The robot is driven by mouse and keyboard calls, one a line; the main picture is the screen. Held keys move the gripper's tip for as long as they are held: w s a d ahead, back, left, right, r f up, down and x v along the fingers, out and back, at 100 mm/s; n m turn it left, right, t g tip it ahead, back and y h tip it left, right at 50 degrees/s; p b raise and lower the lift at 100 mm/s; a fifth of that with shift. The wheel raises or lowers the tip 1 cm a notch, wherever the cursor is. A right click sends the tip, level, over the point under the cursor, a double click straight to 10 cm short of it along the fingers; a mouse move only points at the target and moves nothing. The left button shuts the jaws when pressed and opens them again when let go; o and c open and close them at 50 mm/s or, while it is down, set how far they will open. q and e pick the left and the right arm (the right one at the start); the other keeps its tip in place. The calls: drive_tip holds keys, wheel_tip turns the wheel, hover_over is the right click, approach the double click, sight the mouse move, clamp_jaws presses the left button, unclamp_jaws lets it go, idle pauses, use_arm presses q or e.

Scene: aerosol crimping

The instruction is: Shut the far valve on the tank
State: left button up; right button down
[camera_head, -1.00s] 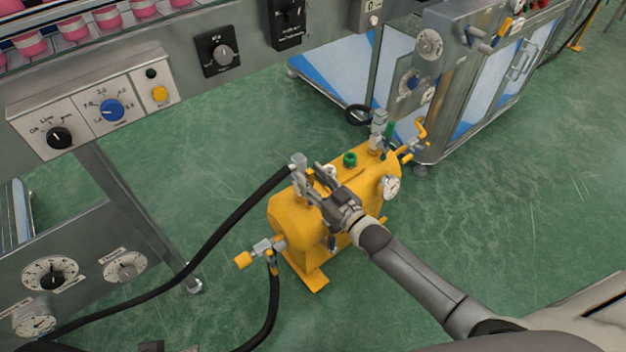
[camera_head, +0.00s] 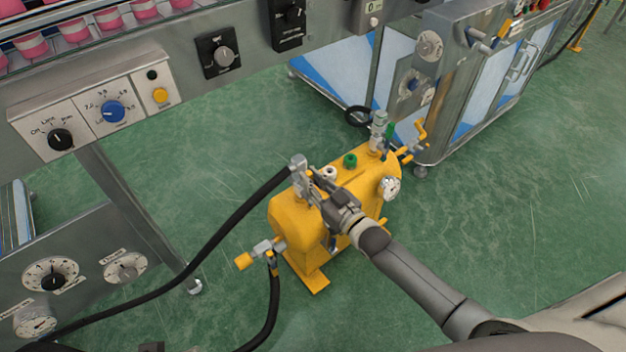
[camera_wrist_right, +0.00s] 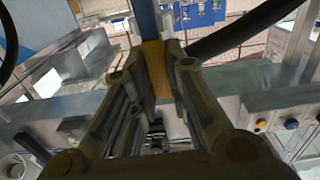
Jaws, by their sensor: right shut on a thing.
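The yellow tank (camera_head: 300,222) stands on the green floor. A grey valve fitting (camera_head: 299,167) with a black hose rises from its top left. My right gripper (camera_head: 312,192) is at this fitting, over the tank's top. In the right wrist view, my gripper (camera_wrist_right: 160,52) is shut on a narrow handle (camera_wrist_right: 154,72), yellow below and blue above. The fingers hide most of this handle in the head view. Another valve with a yellow handle (camera_head: 244,261) sits at the tank's lower left. Yellow handles (camera_head: 418,133) show at the far right end. My left gripper is not in view.
Black hoses (camera_head: 232,222) run from the tank to the left and downward. A gauge (camera_head: 390,187) and a green cap (camera_head: 350,160) are on the tank. A metal machine cabinet (camera_head: 440,95) stands close behind its right end. Floor to the right is clear.

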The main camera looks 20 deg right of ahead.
use_arm(q)
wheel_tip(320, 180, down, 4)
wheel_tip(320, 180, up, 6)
drive_tip(key=b, duration=0.1)
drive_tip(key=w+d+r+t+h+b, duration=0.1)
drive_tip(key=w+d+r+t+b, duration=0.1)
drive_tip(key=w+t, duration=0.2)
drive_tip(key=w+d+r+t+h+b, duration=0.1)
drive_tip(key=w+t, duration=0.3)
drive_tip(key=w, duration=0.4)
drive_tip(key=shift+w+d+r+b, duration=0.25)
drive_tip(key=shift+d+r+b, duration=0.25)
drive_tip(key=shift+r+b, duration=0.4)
use_arm(e)
drive_tip(key=s+a+f+n, duration=0.3)
drive_tip(key=a+f+n, duration=0.5)
drive_tip(key=n, duration=0.9)
drive_tip(key=shift+f+n, duration=0.4)
drive_tip(key=shift+f, duration=0.15)
